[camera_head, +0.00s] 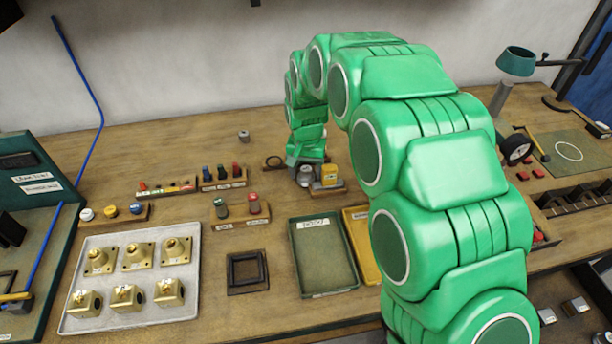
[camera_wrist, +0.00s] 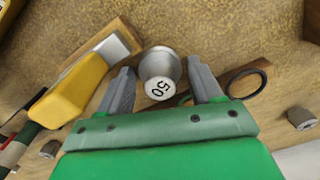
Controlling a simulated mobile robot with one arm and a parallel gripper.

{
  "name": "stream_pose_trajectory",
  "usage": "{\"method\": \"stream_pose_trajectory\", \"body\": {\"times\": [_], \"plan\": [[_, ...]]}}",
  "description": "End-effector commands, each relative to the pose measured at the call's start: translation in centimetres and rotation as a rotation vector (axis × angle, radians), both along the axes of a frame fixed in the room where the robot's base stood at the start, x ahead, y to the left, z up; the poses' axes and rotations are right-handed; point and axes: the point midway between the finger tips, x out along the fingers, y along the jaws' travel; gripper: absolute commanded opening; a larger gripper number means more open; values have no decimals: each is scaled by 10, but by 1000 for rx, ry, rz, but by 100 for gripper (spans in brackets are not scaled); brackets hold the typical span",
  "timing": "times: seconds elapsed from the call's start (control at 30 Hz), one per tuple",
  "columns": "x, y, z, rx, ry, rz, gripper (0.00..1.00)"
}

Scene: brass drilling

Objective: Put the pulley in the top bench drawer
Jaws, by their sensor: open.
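My gripper (camera_wrist: 160,82) is open, with one finger on each side of a silver round knob-like piece marked "50" (camera_wrist: 158,70); I cannot tell whether they touch it. The piece also shows under my gripper in the head view (camera_head: 304,178). I cannot tell for sure which object is the pulley. A small grey cylinder with a hole (camera_wrist: 302,118) lies to the right in the wrist view, and one stands at the back of the bench in the head view (camera_head: 243,136). A drawer-like opening (camera_head: 546,238) shows at the right, partly hidden by my arm.
A yellow-topped block (camera_wrist: 78,85) is close left of my gripper, and a dark ring (camera_wrist: 248,80) is close right. A green tray (camera_head: 322,258), a square black frame (camera_head: 247,272) and a pale tray of brass parts (camera_head: 192,312) lie in front. My arm hides the bench's middle right.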

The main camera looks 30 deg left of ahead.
Motion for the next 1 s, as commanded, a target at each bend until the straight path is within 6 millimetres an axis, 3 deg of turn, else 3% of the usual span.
{"method": "stream_pose_trajectory", "body": {"times": [0.1,0.4,0.47,0.77,1.0], "plan": [[0,0,1,0,-1,0,64],[0,0,1,1,-2,0,18],[0,0,1,1,-2,0,13],[1,0,6,1,-3,0,13],[2,1,35,7,-8,0,12]]}}
